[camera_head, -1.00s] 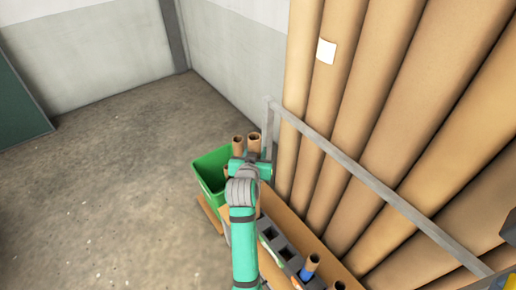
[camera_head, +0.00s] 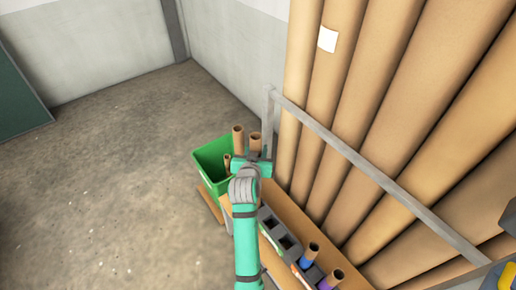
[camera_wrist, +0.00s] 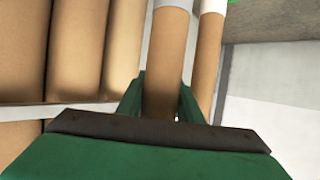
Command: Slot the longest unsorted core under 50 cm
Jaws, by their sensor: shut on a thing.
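My gripper (camera_head: 250,166) is beside the green bin's right edge in the head view. In the wrist view my gripper (camera_wrist: 165,105) is shut on a brown cardboard core (camera_wrist: 166,60) with a pale band near the top of the picture. A second, thinner-looking core (camera_wrist: 207,55) with a white band stands beside it. In the head view two core tops, one at left (camera_head: 238,140) and one at right (camera_head: 254,145), rise by my gripper; which one is held is hard to tell. A grey slotted rack (camera_head: 270,222) holds a blue-banded core (camera_head: 308,256) and a purple-banded core (camera_head: 331,279).
The green bin (camera_head: 212,160) holds a shorter core (camera_head: 227,162). A wooden bench (camera_head: 287,205) bears the rack. Large brown rolls (camera_head: 345,110) stand at right behind a grey metal rail (camera_head: 345,150). The concrete floor (camera_head: 110,190) at left is clear.

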